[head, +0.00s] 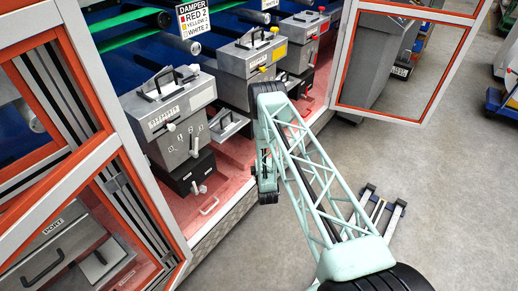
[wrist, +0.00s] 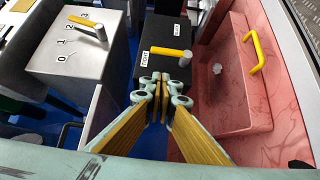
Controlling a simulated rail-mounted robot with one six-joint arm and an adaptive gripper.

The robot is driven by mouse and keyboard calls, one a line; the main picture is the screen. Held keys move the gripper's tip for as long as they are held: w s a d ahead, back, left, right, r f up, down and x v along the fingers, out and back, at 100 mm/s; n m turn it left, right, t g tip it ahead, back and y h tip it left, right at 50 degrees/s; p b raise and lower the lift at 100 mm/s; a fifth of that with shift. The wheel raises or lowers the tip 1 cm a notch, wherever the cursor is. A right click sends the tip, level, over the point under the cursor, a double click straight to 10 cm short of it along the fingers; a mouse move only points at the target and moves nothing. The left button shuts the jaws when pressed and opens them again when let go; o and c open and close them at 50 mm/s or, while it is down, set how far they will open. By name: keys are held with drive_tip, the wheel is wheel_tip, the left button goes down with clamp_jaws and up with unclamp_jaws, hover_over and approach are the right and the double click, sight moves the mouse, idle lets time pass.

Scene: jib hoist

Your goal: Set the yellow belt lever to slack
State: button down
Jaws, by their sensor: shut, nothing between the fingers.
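The yellow belt lever (wrist: 170,52) shows in the wrist view on top of a black box (wrist: 172,32). Its yellow handle lies to the left of its grey pivot and points at a white label (wrist: 144,59) that seems to read "TIGHT". In the head view my arm hides this lever and the gripper.
A grey box (wrist: 75,60) left of the black box carries another yellow-handled lever (wrist: 86,22) with a number scale. A pink tray (wrist: 235,90) with a yellow handle (wrist: 255,52) is on the right. In the head view an open framed door (head: 400,60) stands right; grey floor (head: 440,170) is mostly clear.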

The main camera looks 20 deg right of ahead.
drive_tip(key=w+d+b, duration=0.2)
drive_tip(key=w+d, duration=0.3)
drive_tip(key=w, duration=0.2)
drive_tip(key=shift+w+d+b, duration=0.25)
drive_tip(key=shift+w+b, duration=0.1)
drive_tip(key=shift+w, duration=0.05)
drive_tip(key=shift+r+m+g+p, duration=0.15)
drive_tip(key=shift+m+g+p, duration=0.15)
idle(0.4)
